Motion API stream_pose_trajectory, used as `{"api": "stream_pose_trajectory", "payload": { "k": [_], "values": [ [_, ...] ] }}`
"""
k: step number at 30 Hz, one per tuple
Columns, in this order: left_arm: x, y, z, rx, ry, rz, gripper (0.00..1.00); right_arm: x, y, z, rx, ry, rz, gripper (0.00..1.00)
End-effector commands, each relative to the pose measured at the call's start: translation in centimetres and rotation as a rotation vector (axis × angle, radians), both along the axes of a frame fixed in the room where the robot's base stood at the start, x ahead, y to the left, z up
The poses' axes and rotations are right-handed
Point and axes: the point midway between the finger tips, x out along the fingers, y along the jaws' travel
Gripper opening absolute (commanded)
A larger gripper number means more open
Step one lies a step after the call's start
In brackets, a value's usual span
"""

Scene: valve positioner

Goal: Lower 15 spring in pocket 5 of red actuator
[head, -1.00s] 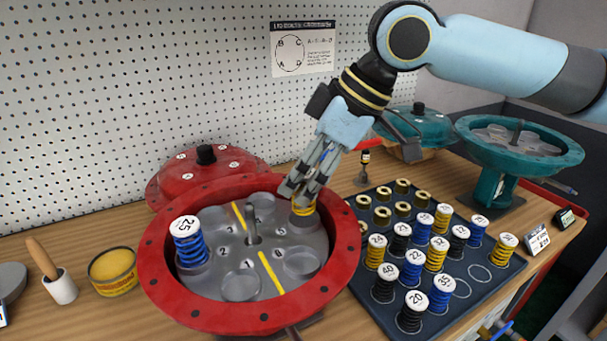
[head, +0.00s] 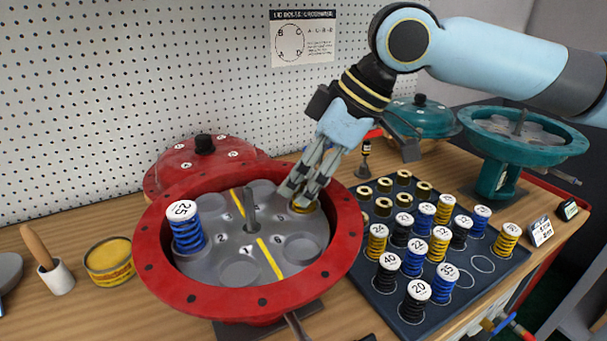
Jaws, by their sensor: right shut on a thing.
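The red actuator (head: 151,275) stands open, with numbered pockets in its grey plate. A blue spring marked 25 (head: 187,229) stands upright in a pocket on its left side. My right gripper (head: 303,200) reaches down over the right rear pocket, its fingers shut on a yellow spring (head: 304,208). Only a little of this spring shows between the fingers, low at the plate. Its label is hidden, and I cannot read the pocket's number clearly or tell whether the spring touches the pocket floor. My left gripper is not in view.
A dark tray (head: 463,302) at the right holds several labelled springs and brass parts. The red cover (head: 180,166) lies behind the actuator. A teal actuator (head: 500,150) stands at the back right. A yellow tin (head: 108,262) and a brush pot (head: 57,279) are at the left.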

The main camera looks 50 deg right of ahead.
Motion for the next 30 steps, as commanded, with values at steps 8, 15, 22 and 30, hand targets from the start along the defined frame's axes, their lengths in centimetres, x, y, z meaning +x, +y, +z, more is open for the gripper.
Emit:
{"api": "stream_pose_trajectory", "payload": {
  "k": [8,15,22,30],
  "values": [
    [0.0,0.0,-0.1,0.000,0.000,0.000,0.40,0.0,0.0,-0.2,0.000,0.000,0.000,0.00],
    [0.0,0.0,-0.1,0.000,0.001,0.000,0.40,0.0,0.0,-0.2,0.000,0.000,0.000,0.59],
    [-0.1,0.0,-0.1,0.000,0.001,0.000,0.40,0.0,0.0,-0.2,-0.001,0.001,0.000,0.60],
    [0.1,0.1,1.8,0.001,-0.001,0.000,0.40,0.0,-0.1,2.3,-0.002,-0.002,0.001,0.60]
  ]
}}
